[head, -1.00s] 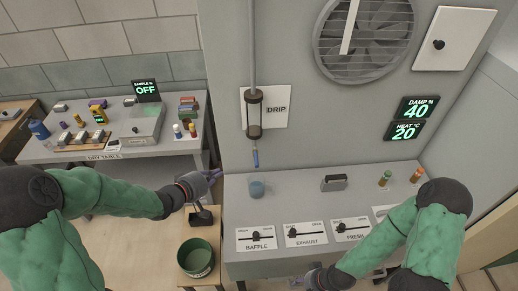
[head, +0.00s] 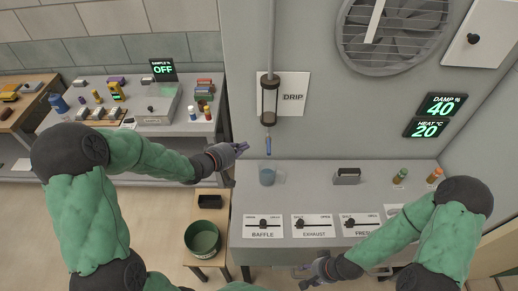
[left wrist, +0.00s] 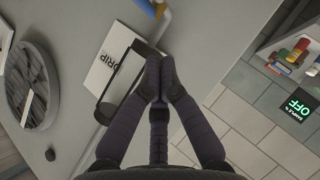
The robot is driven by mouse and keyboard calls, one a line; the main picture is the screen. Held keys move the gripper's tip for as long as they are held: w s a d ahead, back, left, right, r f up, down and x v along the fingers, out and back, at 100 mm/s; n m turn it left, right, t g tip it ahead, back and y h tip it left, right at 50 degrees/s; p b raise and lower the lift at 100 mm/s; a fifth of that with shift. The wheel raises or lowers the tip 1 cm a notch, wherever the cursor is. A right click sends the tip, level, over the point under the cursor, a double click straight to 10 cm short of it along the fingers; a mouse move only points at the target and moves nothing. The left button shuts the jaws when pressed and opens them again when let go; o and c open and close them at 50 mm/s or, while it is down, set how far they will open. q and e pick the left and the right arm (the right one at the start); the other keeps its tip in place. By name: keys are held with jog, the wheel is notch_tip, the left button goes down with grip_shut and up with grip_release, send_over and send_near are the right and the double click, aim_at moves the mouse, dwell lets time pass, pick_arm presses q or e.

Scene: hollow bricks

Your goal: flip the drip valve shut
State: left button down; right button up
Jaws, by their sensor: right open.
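The drip unit (head: 269,98) is a clear cylinder with dark end caps on the grey wall, beside a white DRIP sign (head: 293,92). The valve lever is not clearly made out. My right gripper (head: 308,273) is open, low at the bench front.
The bench has BAFFLE (head: 263,226), EXHAUST (head: 312,226) and further slider plates. A grey metal holder (head: 346,176) and two small bottles (head: 400,176) stand behind. A green bucket (head: 202,238) is on a wooden stool. The dry table (head: 150,128) is at left.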

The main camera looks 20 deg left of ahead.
aim_at(269, 147)
pick_arm(q)
jog(key=w+d+f, duration=0.3)
jog(key=w+d, duration=0.1)
jog(key=shift+w+d+f, duration=0.2)
jog(key=shift+d+f, duration=0.2)
pick_arm(e)
jog(key=shift+f, duration=0.2)
pick_arm(q)
jog(key=shift+f+b, duration=0.1)
jog(key=shift+b, duration=0.25)
pick_arm(e)
jog(key=shift+w+f, duration=0.1)
jog(key=shift+f, duration=0.05)
